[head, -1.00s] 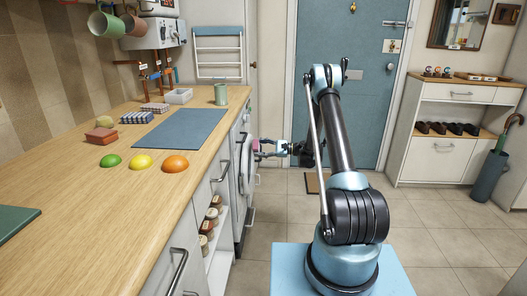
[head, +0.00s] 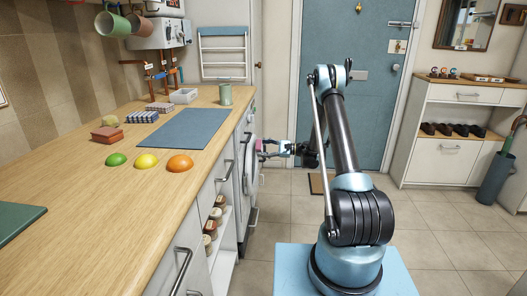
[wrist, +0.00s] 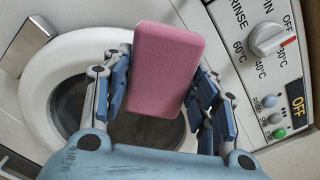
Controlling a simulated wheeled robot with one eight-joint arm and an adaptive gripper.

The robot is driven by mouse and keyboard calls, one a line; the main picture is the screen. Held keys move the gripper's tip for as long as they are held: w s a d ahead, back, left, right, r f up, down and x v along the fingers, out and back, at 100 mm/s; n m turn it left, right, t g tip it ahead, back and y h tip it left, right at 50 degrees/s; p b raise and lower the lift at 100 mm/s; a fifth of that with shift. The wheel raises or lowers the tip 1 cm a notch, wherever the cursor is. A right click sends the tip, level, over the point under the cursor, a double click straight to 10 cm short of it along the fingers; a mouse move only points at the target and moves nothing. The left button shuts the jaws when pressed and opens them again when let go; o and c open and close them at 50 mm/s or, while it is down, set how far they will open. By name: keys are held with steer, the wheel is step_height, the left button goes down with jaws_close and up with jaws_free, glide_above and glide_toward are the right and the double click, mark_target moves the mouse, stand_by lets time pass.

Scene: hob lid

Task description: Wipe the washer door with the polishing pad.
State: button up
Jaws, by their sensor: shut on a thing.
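The polishing pad is a pink block (wrist: 163,68) held between the blue fingers of my gripper (wrist: 162,100) in the wrist view. My gripper is shut on it, gripping its lower part. The pad also shows as a small pink patch (head: 259,147) at my gripper (head: 268,149) in the head view. The washer door (wrist: 42,75), a white ring around dark glass, lies behind the pad, which hides part of its rim and glass. In the head view the door (head: 247,167) faces right, just left of the pad. I cannot tell whether pad and door touch.
The washer's control panel, with a dial (wrist: 268,40) and buttons, is right of the door in the wrist view. The wooden counter (head: 120,210) runs along the left, with a blue mat (head: 185,128) and fruit. The tiled floor (head: 440,215) to the right is clear.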

steer(key=shift+a, duration=0.8)
steer(key=shift+w, duration=0.1)
steer(key=shift+w+d, duration=0.15)
steer(key=shift+w, duration=1.7)
steer(key=shift+s+a, duration=0.25)
steer(key=shift+s, duration=0.8)
steer(key=shift+s+a, duration=0.2)
steer(key=shift+s, duration=0.8)
steer(key=shift+c, duration=0.4)
steer(key=shift+d, duration=0.1)
steer(key=shift+d, duration=3)
steer(key=shift+d, duration=0.1)
